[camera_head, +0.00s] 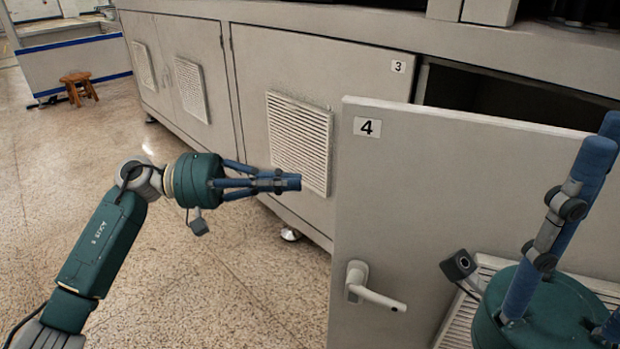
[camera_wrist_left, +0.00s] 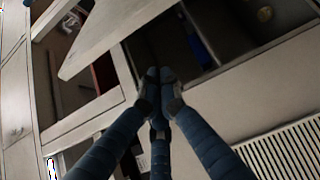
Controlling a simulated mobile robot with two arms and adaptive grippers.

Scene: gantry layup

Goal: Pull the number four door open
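The number four door (camera_head: 470,190) is a grey panel marked "4" (camera_head: 367,127). It stands swung out from the cabinet, with a dark opening (camera_head: 510,98) showing behind its top edge. Its light lever handle (camera_head: 373,286) is at the lower left of the door, and no gripper touches it. My left gripper (camera_head: 283,182) is left of the door, in front of door 3, with its fingers drawn together and nothing between them. Its fingertips also meet in the left wrist view (camera_wrist_left: 158,82). My right gripper (camera_head: 598,145) is in front of the door at the right, partly cut off by the frame edge.
Closed door 3 (camera_head: 310,70) has a louvred vent (camera_head: 298,140). More closed cabinet panels run to the left. A small wooden stool (camera_head: 78,84) stands far back left. The speckled floor (camera_head: 240,280) left of door 4 is clear apart from my left arm.

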